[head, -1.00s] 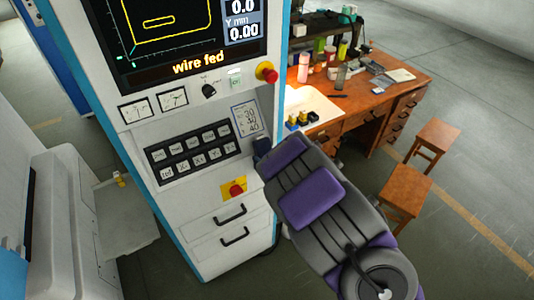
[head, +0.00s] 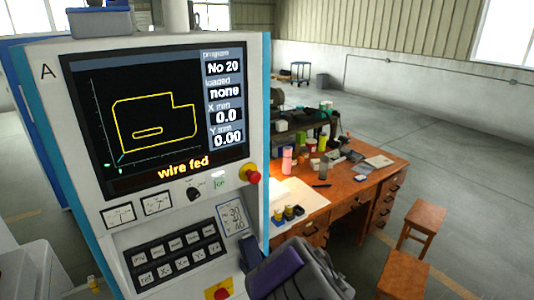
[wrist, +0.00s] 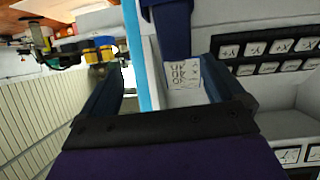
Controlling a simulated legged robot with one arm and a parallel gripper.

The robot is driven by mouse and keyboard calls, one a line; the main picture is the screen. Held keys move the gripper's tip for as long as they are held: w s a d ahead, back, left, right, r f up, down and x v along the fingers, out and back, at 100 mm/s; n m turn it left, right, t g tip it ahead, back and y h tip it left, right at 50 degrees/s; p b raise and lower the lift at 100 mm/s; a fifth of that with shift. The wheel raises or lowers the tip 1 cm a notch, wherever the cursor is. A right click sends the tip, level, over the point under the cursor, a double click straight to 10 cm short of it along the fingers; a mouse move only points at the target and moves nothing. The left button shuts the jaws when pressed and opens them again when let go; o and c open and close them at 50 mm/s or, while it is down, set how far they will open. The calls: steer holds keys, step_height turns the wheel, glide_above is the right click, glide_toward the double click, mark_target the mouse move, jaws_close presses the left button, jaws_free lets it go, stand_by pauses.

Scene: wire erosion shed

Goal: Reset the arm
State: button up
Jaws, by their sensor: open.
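My arm reaches up from the bottom of the head view, purple and grey. My gripper is at its far end (head: 250,250), by the right edge of the machine's control cabinet (head: 185,190). In the wrist view my gripper (wrist: 162,62) has its two dark blue fingers spread apart, with nothing held between them. A small printed card (wrist: 184,73) on the cabinet shows beyond the gap. The cabinet's screen (head: 150,120) shows a yellow outline, "No 20", "none" and "wire fed".
Open grey floor lies further right.

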steer(key=d+r+m+h+b, duration=0.2)
steer(key=d+r+m+h, duration=0.15)
steer(key=d+h, duration=0.6)
steer(key=s+d+r+m+g+b, duration=0.2)
steer(key=s+d+m+g, duration=0.15)
steer(key=s+d, duration=0.6)
steer(key=s+a+g+y+b, duration=0.1)
steer(key=s+a+g, duration=0.1)
steer(key=s, duration=0.8)
steer(key=s+a+g+b, duration=0.1)
steer(key=s+a+g, duration=0.2)
steer(key=s, duration=0.8)
steer(key=s+a+g+y+b, duration=0.1)
steer(key=s+a+g, duration=0.2)
steer(key=s, duration=0.8)
steer(key=shift+r+g+y, duration=0.3)
steer(key=shift+g+y, duration=0.05)
steer(key=shift+g, duration=0.5)
steer(key=shift+c, duration=0.4)
